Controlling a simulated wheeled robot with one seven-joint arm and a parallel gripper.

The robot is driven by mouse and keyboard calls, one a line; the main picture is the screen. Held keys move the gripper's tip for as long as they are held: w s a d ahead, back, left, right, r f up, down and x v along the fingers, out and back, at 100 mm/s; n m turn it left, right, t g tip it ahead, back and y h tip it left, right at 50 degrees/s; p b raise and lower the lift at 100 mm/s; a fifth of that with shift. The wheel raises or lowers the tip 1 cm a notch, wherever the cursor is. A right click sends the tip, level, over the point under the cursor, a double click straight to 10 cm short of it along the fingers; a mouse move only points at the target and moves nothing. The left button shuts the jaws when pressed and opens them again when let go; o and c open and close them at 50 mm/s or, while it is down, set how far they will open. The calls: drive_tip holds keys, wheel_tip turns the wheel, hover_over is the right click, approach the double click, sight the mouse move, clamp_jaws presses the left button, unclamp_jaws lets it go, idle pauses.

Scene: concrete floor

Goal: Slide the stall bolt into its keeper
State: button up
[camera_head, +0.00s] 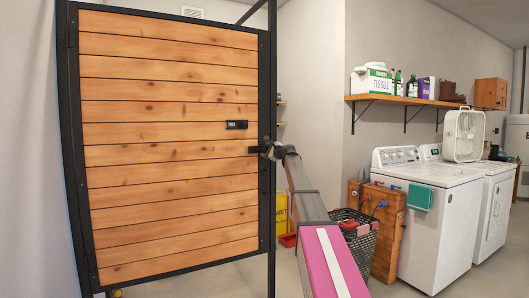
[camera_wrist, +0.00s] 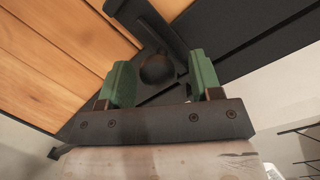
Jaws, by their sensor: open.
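The stall door (camera_head: 165,140) has wooden planks in a black metal frame. A short black piece, seemingly part of the stall bolt (camera_head: 253,149), shows at the door's right edge beside my gripper (camera_head: 268,149). In the wrist view, the bolt's dark round knob (camera_wrist: 157,69) lies between the two green fingers of my gripper (camera_wrist: 161,76). The fingers are open and apart on either side of the knob. A dark bar (camera_wrist: 158,22) runs beyond the knob. I cannot make out the keeper or how far the bolt reaches into it.
A small black plate with pale marks (camera_head: 237,124) is on the door above the bolt. Bare floor lies in front of the machines.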

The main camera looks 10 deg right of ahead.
drive_tip(key=v, duration=0.8)
drive_tip(key=shift+s+f, duration=0.1)
drive_tip(key=s+a+f+n+g+h, duration=0.1)
drive_tip(key=s+a+f+n+g, duration=0.35)
drive_tip(key=f, duration=0.75)
drive_tip(key=s+a+f+n+g+h, duration=0.1)
drive_tip(key=s+a+f+n, duration=0.1)
drive_tip(key=s+f, duration=0.8)
drive_tip(key=s+a+f+n+g+h, duration=0.1)
drive_tip(key=s+a+f+n+g, duration=0.25)
drive_tip(key=f, duration=1.05)
drive_tip(key=s+f+n+g+h, duration=0.3)
drive_tip(key=s+f, duration=0.8)
drive_tip(key=s, duration=0.5)
drive_tip(key=s+f+n+g+h, duration=0.2)
drive_tip(key=s+f+n, duration=0.4)
drive_tip(key=s+f, duration=0.5)
drive_tip(key=s+g, duration=0.1)
drive_tip(key=s, duration=0.4)
drive_tip(key=shift+s+d+f+g+h, duration=0.2)
drive_tip(key=shift+s+d+g+h, duration=0.1)
drive_tip(key=shift+g+h, duration=0.1)
